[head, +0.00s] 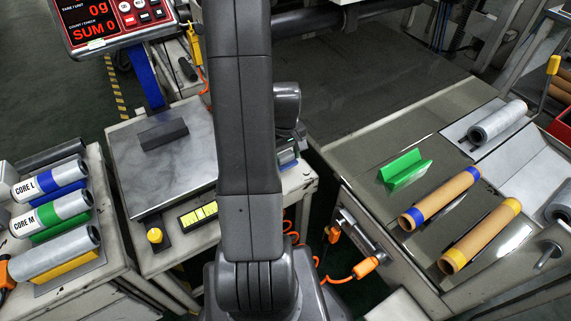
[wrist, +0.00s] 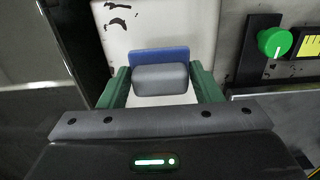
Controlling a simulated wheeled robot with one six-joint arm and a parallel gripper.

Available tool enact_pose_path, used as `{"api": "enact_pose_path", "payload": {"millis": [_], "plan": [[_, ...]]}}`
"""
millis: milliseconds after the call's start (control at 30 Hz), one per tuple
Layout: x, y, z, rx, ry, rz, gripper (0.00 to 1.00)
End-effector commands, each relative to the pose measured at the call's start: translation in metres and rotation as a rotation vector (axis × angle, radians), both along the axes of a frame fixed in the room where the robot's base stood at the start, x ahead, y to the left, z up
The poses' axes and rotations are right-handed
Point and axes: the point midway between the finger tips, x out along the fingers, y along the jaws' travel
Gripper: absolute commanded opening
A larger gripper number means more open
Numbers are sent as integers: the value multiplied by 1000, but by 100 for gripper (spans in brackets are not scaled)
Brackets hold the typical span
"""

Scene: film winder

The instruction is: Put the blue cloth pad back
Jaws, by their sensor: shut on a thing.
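The blue cloth pad (wrist: 158,55) shows in the wrist view as a flat blue strip, with a rounded grey block (wrist: 161,80) directly in front of it. My gripper (wrist: 163,84) is shut on the grey block, with a green finger on each side. I cannot tell whether the blue part and the block are one piece, or whether they touch the pale surface below. In the head view my arm covers most of the gripper; a small blue-grey bit (head: 287,157) shows just right of the arm at the scale bench's edge.
The scale bench (head: 262,192) has a metal plate (head: 150,183) with a dark block (head: 163,135) on it. The core rack (head: 101,240) is left. The right table (head: 345,150) bears a green holder (head: 405,170) and two brown tubes (head: 440,198). A green knob (wrist: 276,42) is near my gripper.

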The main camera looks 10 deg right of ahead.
Motion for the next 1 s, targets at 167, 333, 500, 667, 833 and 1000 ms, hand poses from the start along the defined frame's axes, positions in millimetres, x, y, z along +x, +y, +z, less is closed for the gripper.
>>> {"api": "enact_pose_path", "payload": {"millis": [167, 333, 500, 667, 833, 1000], "plan": [[-1, 0, -28, 1, 4, 0, 37], [0, 0, -32, 0, 1, 0, 37], [0, 0, -33, 0, 1, 0, 37], [0, 0, -35, 1, 1, -1, 72], [0, 0, -35, 1, 1, -1, 80], [0, 0, -34, 1, 1, -1, 80]]}}
